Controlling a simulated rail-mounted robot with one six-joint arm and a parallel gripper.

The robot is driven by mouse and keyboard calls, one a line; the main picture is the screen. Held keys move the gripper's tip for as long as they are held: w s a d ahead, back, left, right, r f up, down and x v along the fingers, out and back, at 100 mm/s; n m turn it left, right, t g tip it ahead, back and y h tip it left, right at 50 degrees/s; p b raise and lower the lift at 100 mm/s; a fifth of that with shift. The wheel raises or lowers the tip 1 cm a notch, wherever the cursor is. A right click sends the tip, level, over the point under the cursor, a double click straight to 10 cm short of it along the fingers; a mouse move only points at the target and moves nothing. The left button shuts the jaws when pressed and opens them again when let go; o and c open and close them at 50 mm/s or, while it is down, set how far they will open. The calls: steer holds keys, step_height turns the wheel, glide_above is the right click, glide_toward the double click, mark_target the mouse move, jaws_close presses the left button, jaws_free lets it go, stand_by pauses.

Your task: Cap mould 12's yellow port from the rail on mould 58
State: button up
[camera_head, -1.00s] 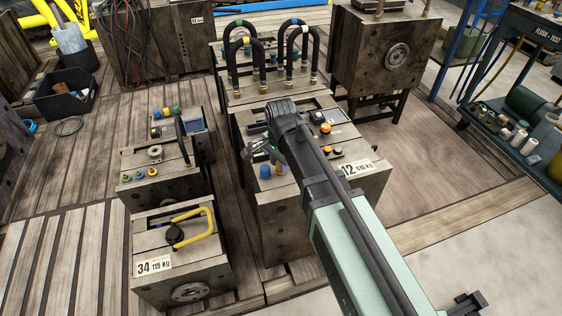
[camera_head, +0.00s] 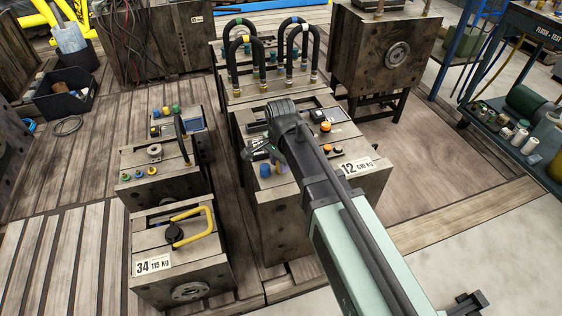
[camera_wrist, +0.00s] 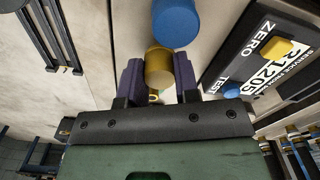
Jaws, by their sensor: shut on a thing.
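Mould 12 (camera_head: 272,222) is a weathered metal block in the middle of the head view, under my arm. My gripper (camera_wrist: 158,72) is over its top. In the wrist view, its two dark purple fingers are shut on a yellow cap (camera_wrist: 159,62), with a blue cylinder (camera_wrist: 175,22) just beyond it. The fingers and cap hide what lies under the cap, so I cannot tell whether it is on a port. My arm hides much of the mould's top. I cannot read the number 58 on any mould; a row of small coloured caps (camera_head: 139,174) stands on a mould at the left.
In the wrist view, a dark meter box (camera_wrist: 262,52) with ZERO and TEST buttons lies right of the fingers. Mould 34 (camera_head: 180,267), with a yellow handle, stands front left. Black hose loops (camera_head: 290,45) rise behind mould 12. A cart (camera_head: 515,130) stands at the right.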

steer(key=o, duration=0.9)
steer(key=shift+o, duration=0.2)
steer(key=shift+r, duration=0.1)
step_height(320, 180, up, 11)
steer(key=p, duration=1.1)
steer(key=s+d+n, duration=0.5)
steer(key=s+d, duration=0.1)
steer(key=d, duration=0.3)
steer(key=s+d+n, duration=0.5)
steer(key=s+d, duration=0.1)
steer(key=d, duration=0.2)
step_height(320, 180, up, 18)
steer(key=p, duration=1.8)
steer(key=shift+w+a, duration=0.3)
steer(key=shift+w, duration=0.15)
